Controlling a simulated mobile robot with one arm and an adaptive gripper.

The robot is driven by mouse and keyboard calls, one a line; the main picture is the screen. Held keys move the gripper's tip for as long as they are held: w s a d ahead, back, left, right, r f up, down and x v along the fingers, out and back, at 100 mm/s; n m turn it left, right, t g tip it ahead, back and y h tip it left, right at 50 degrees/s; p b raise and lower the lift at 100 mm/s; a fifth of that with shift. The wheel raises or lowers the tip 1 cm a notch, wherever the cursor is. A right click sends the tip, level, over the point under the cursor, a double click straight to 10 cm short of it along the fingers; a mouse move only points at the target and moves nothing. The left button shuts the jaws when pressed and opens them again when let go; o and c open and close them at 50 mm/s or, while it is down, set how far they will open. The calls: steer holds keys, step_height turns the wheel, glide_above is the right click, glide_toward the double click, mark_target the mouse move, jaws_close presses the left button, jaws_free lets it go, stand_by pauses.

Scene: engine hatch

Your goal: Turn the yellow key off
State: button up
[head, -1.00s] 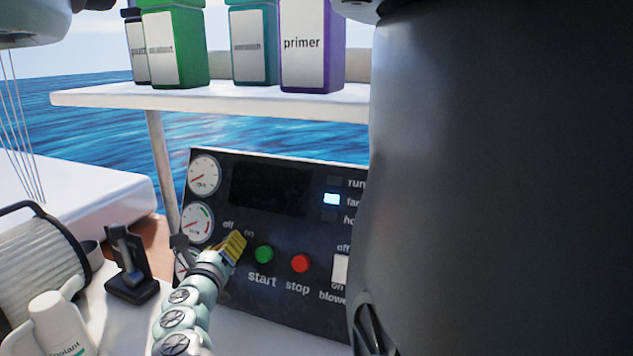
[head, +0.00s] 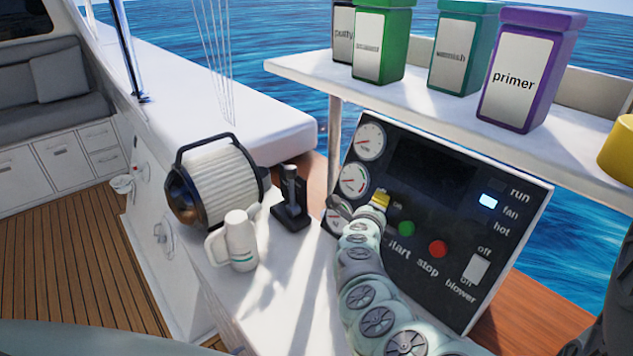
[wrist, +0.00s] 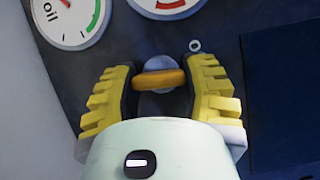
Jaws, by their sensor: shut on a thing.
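The yellow key (wrist: 160,79) sits on a round grey switch on the dark control panel (head: 510,240). Its bar lies almost level across the wrist picture. My gripper (wrist: 160,88) has its yellow ribbed fingers on both sides of the key, closed on its two ends. The off and on marks by the key cannot be read now.
A green start button (head: 406,228) and a red stop button (head: 438,249) are close right of my gripper. A black lever (head: 291,200) stands to its left, near a white bottle (head: 240,240). A shelf (head: 420,108) with several labelled containers overhangs the panel.

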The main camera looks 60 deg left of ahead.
steer(key=shift+w+r+n+p, duration=0.1)
steer(key=shift+r+n+p, duration=0.1)
steer(key=shift+n+p, duration=0.45)
steer(key=shift+f+g, duration=0.2)
steer(key=shift+g, duration=0.1)
steer(key=o, duration=1.2)
steer(key=shift+r, duration=0.1)
steer(key=shift+s+d+r, duration=0.15)
steer(key=shift+s, duration=0.25)
steer(key=shift+s+d+r, duration=0.1)
steer(key=shift+s, duration=0.25)
steer(key=v, duration=0.6)
steer(key=shift+d, duration=0.1)
